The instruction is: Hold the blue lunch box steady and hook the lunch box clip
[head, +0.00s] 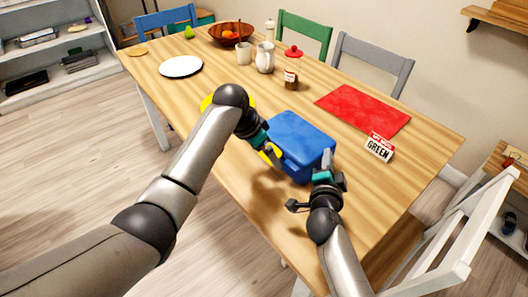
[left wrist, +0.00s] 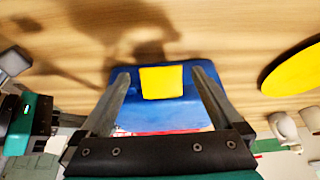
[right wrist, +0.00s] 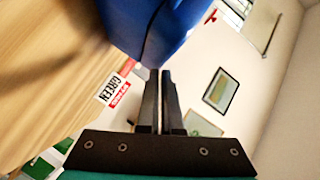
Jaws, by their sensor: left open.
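The blue lunch box (head: 300,135) stands on the wooden table, lid down. Its yellow clip (left wrist: 162,82) shows on its side in the left wrist view; I cannot tell whether it is hooked. My left gripper (left wrist: 160,78) is open, with one finger on each side of the clip; whether they touch it is unclear. In the head view the left gripper (head: 268,153) is at the box's left side. My right gripper (right wrist: 159,72) is shut and empty, close beside the blue box (right wrist: 150,25). In the head view the right gripper (head: 328,168) is at the box's near right corner.
A "GREEN" sign (head: 379,147) and a red mat (head: 362,108) lie right of the box. A yellow plate (left wrist: 296,72) is partly behind my left arm. A jar (head: 291,77), pitcher (head: 265,58) and bowl (head: 231,35) stand farther back. A white chair (head: 450,250) is at the right.

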